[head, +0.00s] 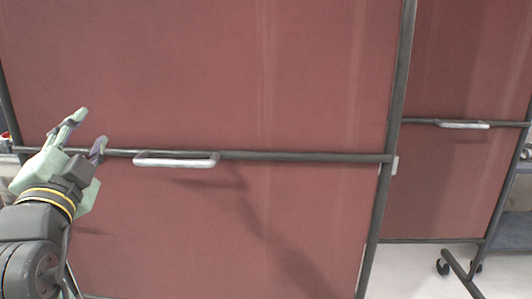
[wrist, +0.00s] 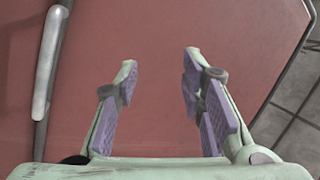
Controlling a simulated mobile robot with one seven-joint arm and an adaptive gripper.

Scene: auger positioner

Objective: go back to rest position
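My gripper (head: 91,131) is at the left of the head view, in front of a large red panel in a dark metal frame. Its pale green fingers with purple pads are spread apart, with nothing between them. It also shows in the wrist view (wrist: 160,78), open over the red panel. A light metal handle (head: 177,160) is fixed to the panel's horizontal bar, to the right of my gripper and apart from it. In the wrist view the handle (wrist: 47,62) is at the upper left, outside the fingers.
The red panel (head: 200,70) fills most of the head view. A second red panel (head: 460,60) with its own handle (head: 462,125) stands to the right, on a frame with casters (head: 442,267). Pale floor (head: 410,275) shows at the lower right.

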